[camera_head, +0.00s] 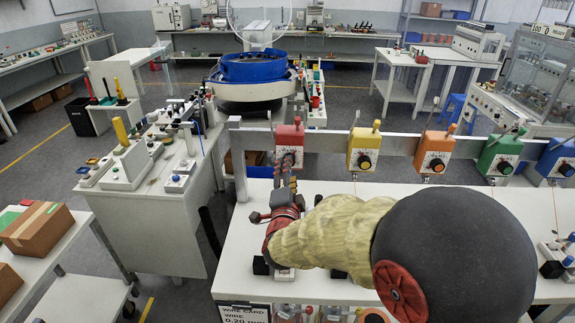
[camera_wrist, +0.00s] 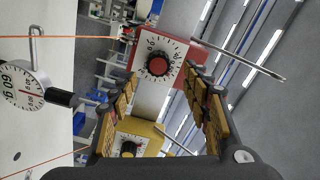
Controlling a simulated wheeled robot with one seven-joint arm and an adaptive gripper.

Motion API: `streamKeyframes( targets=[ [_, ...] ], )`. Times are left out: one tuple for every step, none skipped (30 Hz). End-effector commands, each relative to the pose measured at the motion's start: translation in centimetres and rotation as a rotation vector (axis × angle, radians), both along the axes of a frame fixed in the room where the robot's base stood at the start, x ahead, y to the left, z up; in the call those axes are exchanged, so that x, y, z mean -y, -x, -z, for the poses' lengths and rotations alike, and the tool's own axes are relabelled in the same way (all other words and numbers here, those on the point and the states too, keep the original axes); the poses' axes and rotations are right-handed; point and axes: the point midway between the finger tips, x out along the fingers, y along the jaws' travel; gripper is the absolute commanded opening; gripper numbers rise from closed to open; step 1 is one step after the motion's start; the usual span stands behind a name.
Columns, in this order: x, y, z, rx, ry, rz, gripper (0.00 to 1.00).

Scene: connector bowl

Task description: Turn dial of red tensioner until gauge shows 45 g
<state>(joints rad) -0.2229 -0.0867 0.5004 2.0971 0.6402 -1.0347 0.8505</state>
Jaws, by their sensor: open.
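The red tensioner (camera_head: 290,133) hangs on the grey rail at the back of the white bench, with my gripper (camera_head: 286,168) just in front of its lower part. My gripper is open, with a finger on each side and nothing held. A round white gauge (camera_wrist: 22,85) with a dark stem shows at the left of the wrist view; its reading is too small to make out surely. An orange wire runs near it.
The yellow tensioner (camera_head: 364,148) hangs right of the red one, and shows low in the wrist view (camera_wrist: 130,148). Orange (camera_head: 435,151), green (camera_head: 500,153) and blue (camera_head: 558,158) tensioners follow along the rail. Thin metal rods project from the tensioners.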

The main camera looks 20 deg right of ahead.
Motion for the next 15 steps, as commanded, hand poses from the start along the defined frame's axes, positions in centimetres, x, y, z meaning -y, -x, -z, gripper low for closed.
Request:
streamKeyframes(
  targets=[
    [0.4,-0.8,0.2,-0.001,0.001,0.003,0.48],
    [0.5,-1.3,0.2,-0.002,0.0,0.002,0.48],
    [0.7,-1.9,0.2,-0.002,0.0,0.002,0.48],
    [0.8,-2.3,0.2,-0.001,0.001,0.001,0.48],
    [1.0,-2.8,0.2,-0.002,0.0,0.002,0.48],
    [1.1,-3.3,0.2,-0.002,0.0,0.001,0.48],
    [1.2,-3.6,0.2,-0.003,0.001,0.0,0.48],
    [1.3,-3.9,0.2,-0.003,0.001,0.0,0.48],
    [1.4,-4.3,0.2,-0.002,0.002,-0.001,0.48],
    [1.5,-4.5,0.1,-0.002,0.002,-0.001,0.48],
    [1.5,-4.7,0.1,-0.002,0.002,-0.001,0.48],
    [1.6,-4.9,0.1,-0.002,0.002,-0.001,0.48],
    [1.6,-5.0,0.1,-0.002,0.002,-0.001,0.48],
    [1.7,-5.1,0.1,-0.002,0.001,-0.001,0.48],
    [1.7,-5.2,0.0,-0.002,0.001,-0.001,0.48]
  ],
)
